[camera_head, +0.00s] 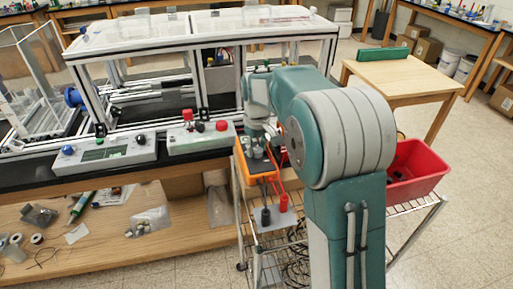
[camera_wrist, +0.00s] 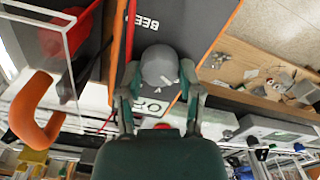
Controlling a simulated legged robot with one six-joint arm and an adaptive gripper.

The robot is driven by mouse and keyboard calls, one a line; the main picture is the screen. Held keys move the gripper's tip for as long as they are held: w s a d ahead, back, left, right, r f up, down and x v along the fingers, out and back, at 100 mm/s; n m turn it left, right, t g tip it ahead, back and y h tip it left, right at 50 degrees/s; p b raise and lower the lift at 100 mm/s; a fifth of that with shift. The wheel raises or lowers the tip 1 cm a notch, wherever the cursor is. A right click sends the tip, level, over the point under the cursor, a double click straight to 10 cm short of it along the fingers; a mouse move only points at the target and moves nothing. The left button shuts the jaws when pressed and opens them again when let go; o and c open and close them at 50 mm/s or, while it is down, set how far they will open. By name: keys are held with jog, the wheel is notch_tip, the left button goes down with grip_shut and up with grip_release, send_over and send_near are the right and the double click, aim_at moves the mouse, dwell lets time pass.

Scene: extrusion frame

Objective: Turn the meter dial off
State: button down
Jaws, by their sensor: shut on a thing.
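The meter (camera_head: 256,172) is an orange-edged box on the wire cart, partly hidden by my arm in the head view. In the wrist view its dark face (camera_wrist: 198,22) fills the upper middle, with upside-down white lettering. The round grey dial (camera_wrist: 159,64) sits on this face, with pale marks near its lower part. My gripper (camera_wrist: 159,80) has one finger on each side of the dial and is shut on it. White letters, partly hidden, show just below the dial. In the head view my gripper (camera_head: 260,148) is over the meter, its fingertips hard to make out.
Red and black plugs (camera_head: 284,202) with leads hang at the meter's front. A red bin (camera_head: 412,170) stands right of my arm. Control boxes with knobs (camera_head: 200,138) and a framed clear enclosure (camera_head: 200,60) are to the left. An orange hook-like part (camera_wrist: 35,110) is left in the wrist view.

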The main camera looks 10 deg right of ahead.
aim_at(256, 149)
jog(key=shift+f, duration=0.2)
jog(key=shift+c, duration=1.3)
grip_release()
jog(key=shift+r, duration=0.1)
jog(key=shift+r, duration=0.1)
notch_tip(256, 149, up, 12)
